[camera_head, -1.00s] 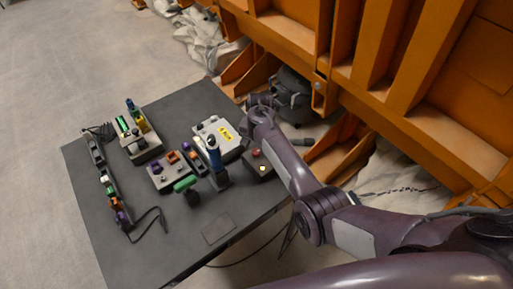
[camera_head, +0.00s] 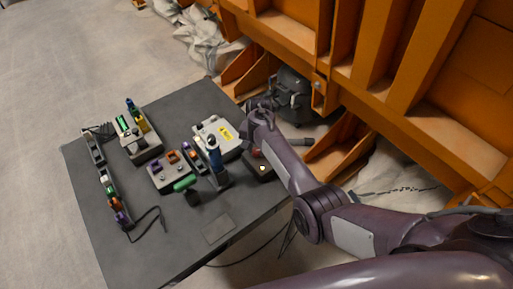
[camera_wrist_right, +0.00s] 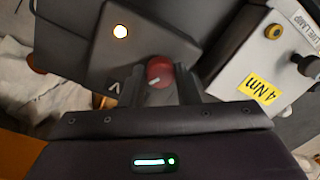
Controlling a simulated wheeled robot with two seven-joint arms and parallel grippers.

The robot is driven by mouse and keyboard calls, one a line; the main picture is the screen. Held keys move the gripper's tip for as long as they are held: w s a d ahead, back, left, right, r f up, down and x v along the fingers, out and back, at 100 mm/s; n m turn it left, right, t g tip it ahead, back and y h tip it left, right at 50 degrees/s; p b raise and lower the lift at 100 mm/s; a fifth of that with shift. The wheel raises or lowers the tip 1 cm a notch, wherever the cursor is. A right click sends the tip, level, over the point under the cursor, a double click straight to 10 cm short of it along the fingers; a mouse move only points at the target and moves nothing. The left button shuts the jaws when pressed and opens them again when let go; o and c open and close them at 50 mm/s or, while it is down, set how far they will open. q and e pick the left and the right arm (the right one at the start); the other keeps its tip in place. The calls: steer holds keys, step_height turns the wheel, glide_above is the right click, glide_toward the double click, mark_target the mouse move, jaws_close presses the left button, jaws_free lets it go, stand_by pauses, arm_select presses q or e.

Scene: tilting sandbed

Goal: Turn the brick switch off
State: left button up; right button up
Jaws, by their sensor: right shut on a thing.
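The brick switch is taken to be the small dark box (camera_head: 256,172) at the table's right edge; it also shows in the right wrist view (camera_wrist_right: 146,42). It carries a red round knob (camera_wrist_right: 159,71) with a pale pointer line and a lamp (camera_wrist_right: 120,31) that is lit. My right gripper (camera_wrist_right: 166,86) is shut on the red knob, its fingers on either side of it. In the head view my right arm partly covers the box and hides the fingertips. My left gripper is in neither view.
A white box (camera_head: 215,137) with a yellow label stands close beside the switch; its label reads 4 Nm in the wrist view. An upright blue-handled tool (camera_head: 215,158) and a green handle (camera_head: 185,183) stand near. The table's (camera_head: 165,245) front is mostly clear. Orange framework (camera_head: 400,60) rises behind.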

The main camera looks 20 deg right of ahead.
steer(key=shift+r+n, duration=0.1)
steer(key=shift+n, duration=0.3)
steer(key=shift+n+p, duration=0.6)
steer(key=shift+n, duration=0.3)
steer(key=n, duration=0.2)
steer(key=shift+d+n+p, duration=0.1)
steer(key=shift+n+p, duration=0.3)
steer(key=n, duration=0.2)
steer(key=shift+n, duration=0.3)
steer(key=shift+w+n+p, duration=0.1)
steer(key=shift+n+p, duration=0.25)
steer(key=shift+n, duration=1.55)
steer(key=o, duration=1)
steer(key=shift+c, duration=0.2)
